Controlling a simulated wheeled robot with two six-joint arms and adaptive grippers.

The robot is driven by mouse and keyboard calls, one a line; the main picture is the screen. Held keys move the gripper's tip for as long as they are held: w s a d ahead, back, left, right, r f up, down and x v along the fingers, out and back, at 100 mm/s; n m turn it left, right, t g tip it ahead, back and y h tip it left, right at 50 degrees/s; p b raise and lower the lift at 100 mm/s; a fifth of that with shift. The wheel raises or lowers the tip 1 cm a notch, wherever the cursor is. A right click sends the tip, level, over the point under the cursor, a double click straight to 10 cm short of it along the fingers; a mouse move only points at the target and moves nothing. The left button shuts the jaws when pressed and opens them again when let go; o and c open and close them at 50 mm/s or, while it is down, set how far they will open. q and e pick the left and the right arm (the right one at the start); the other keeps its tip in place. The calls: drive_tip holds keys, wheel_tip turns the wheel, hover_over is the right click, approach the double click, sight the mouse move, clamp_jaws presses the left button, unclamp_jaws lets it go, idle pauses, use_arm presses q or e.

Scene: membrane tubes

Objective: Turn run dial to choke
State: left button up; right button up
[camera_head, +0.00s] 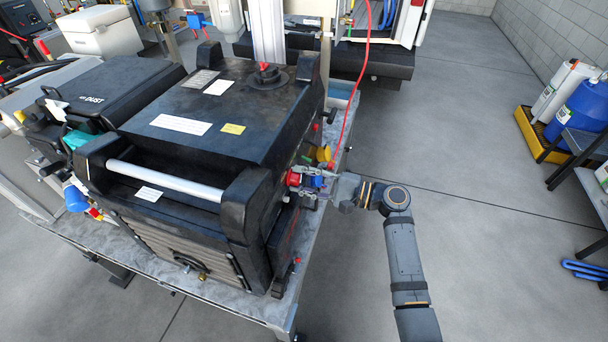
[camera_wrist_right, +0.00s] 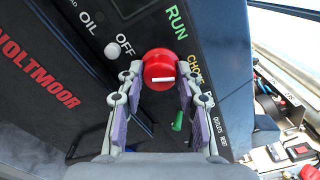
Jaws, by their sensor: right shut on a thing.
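The round red run dial (camera_wrist_right: 159,66) sits on the dark generator's side panel in the right wrist view, with a white mark across its face. The mark lies roughly level in the picture; I cannot tell which end is its pointer. OFF, RUN and CHOKE labels (camera_wrist_right: 194,66) curve around the dial. My right gripper (camera_wrist_right: 161,80) is shut on the dial, one purple-padded finger on each side. In the head view the gripper (camera_head: 312,182) reaches the generator's right side, where the red dial (camera_head: 293,178) partly shows. My left gripper is not in view.
The black generator (camera_head: 170,100) stands on a metal cart (camera_head: 255,308). A red hose (camera_head: 357,105) hangs behind the gripper. A green lever (camera_wrist_right: 177,122) is just below the dial. The floor to the right is open up to a yellow tray (camera_head: 540,137) and a bench.

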drive_tip(key=shift+m, duration=0.3)
drive_tip(key=o, duration=1.1)
drive_tip(key=shift+a, duration=0.15)
drive_tip(key=shift+o, duration=0.2)
drive_tip(key=v, duration=1.2)
